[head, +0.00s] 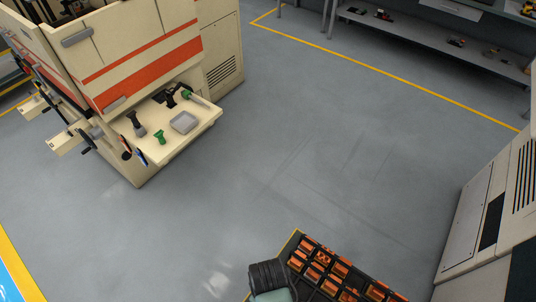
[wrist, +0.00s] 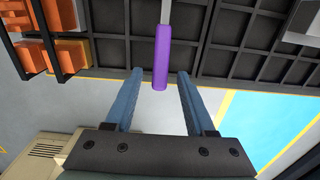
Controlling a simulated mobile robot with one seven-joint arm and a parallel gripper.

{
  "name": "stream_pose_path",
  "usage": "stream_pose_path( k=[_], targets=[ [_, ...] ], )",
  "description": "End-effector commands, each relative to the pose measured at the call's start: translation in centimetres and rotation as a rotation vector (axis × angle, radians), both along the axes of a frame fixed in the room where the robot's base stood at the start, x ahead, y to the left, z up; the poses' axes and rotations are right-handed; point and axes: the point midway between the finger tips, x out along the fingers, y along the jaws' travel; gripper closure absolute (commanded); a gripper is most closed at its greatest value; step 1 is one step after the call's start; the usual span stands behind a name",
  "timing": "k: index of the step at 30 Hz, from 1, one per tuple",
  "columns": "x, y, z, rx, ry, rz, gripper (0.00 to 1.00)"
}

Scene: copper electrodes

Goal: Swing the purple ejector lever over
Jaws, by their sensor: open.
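The purple ejector lever (wrist: 161,62) shows in the wrist view as a purple grip on a thin pale rod, which runs up out of the top of the picture. My gripper (wrist: 158,72) is open, its two blue fingers spread to the left and right of the lever. The grip's lower end appears between the fingertips, with a gap on both sides and no visible contact. I cannot tell the depth between them. The lever and the fingers are not visible in the head view; part of my arm shows at its bottom edge.
A dark gridded tray (wrist: 236,68) lies behind the lever, with copper-coloured blocks (wrist: 72,55) at its left. In the head view, a tray of copper pieces (head: 330,268) is at the bottom. A cream machine (head: 140,50) stands upper left, a grey cabinet (head: 480,205) at right. Open floor lies between.

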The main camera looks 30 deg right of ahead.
Motion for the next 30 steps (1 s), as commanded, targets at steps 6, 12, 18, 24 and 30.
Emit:
stream_pose_path(
  k=[6,12,18,24,30],
  targets=[
    [0.0,0.0,2.2,0.000,-0.001,0.000,0.45],
    [0.0,0.0,4.1,0.000,-0.001,0.000,0.45],
    [0.0,0.0,6.0,0.000,0.000,0.000,0.45],
    [0.0,0.0,7.1,0.000,0.000,0.000,0.45],
    [0.0,0.0,6.9,0.000,-0.001,0.000,0.45]
  ],
)
